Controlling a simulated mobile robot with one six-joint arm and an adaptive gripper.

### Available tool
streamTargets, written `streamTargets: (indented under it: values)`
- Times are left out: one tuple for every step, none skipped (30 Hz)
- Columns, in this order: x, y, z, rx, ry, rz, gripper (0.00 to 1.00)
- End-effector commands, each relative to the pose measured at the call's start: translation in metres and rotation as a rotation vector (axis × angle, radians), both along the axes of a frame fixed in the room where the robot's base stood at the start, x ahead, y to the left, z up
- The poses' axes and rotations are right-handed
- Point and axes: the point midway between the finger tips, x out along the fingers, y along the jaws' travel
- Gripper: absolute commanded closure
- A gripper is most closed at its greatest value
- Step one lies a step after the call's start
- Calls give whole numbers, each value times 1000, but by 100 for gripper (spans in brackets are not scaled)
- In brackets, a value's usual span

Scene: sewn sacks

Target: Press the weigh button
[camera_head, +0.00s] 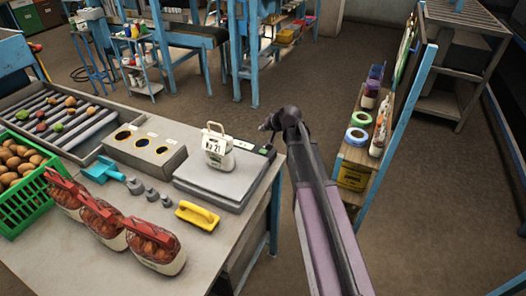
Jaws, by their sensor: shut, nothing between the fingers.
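A grey flat scale (208,184) sits on the table's right part. A small dark panel with a green button (264,150) is at the scale's back right corner. A whitish object with a handle and a "No 21" label (217,150) stands upright on the scale. My gripper (263,127) is shut and empty, at the end of my arm coming up from the lower right. In the picture it appears just above the button, apart from it; its exact height is unclear.
A yellow-handled tool (198,215) lies before the scale, with grey weights (150,195) to its left. Several red-topped net sacks (155,245) line the table front. A grey box with round holes (143,150) stands behind. A shelf (372,150) stands right of my arm.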

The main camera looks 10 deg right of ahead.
Motion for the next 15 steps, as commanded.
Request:
streamTargets:
  values:
    - [0,0,0,0,0,0,100]
    - [0,0,0,0,1,1,100]
    - [0,0,0,-1,1,1,100]
    - [0,0,-1,-1,1,1,100]
    - [0,0,-1,-1,1,1,100]
    - [0,0,-2,-1,1,1,100]
    - [0,0,-2,-1,1,1,100]
    - [0,0,-3,-1,1,1,100]
    - [0,0,-4,-1,1,1,100]
    - [0,0,-6,-1,1,1,100]
    - [0,0,-7,-1,1,1,100]
    - [0,0,-9,-1,1,1,100]
    - [0,0,-11,-1,1,1,100]
    - [0,0,-13,-1,1,1,100]
    - [0,0,-15,-1,1,1,100]
